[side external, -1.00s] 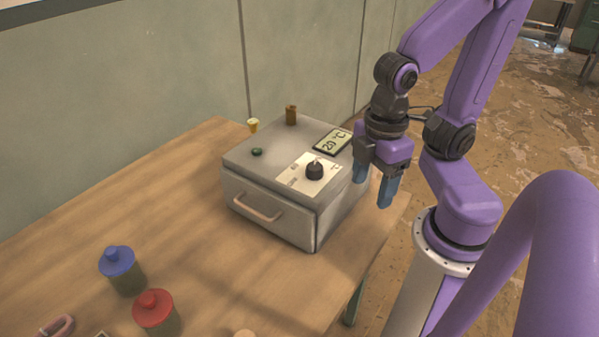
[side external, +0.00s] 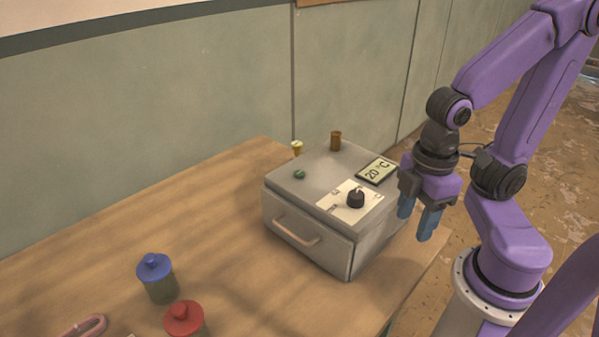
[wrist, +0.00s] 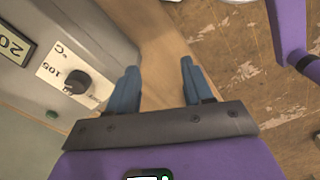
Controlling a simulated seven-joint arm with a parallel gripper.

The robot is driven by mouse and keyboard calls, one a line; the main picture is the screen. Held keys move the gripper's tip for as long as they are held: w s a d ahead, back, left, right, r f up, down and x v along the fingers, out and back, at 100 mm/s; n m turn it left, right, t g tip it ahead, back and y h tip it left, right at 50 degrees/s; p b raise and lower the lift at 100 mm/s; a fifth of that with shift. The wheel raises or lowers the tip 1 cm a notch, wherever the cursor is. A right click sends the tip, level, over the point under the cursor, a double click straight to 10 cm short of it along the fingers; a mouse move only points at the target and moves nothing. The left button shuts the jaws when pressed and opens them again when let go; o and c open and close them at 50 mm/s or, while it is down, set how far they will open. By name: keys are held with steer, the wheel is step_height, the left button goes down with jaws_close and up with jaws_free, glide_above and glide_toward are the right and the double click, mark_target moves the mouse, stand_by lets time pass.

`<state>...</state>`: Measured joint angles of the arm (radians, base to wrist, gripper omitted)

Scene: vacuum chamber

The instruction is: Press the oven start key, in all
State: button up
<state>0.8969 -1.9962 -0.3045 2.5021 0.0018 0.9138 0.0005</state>
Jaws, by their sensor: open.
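The oven (side external: 308,249) is a grey box with a drawer-like front and a pink handle, standing on the wooden table. A small round green key (side external: 299,174) is on its top at the left; it also shows in the wrist view (wrist: 52,114). A black knob (side external: 356,199) on a white dial plate and a display (side external: 376,171) reading 20 °C are also on top. My gripper (side external: 414,228) is open and empty, fingers pointing down, off the oven's right side and well apart from the green key. In the wrist view its fingers (wrist: 159,66) are spread beside the oven.
A brown cylinder (side external: 336,141) and a small yellow-topped piece (side external: 297,148) stand at the oven's back. A blue-lidded jar (side external: 160,281) and a red-lidded jar (side external: 184,322) are at the front left, near a pink handle-shaped thing (side external: 86,327). The table's left side is clear.

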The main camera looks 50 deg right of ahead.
jaws_close()
stand_by(1.5)
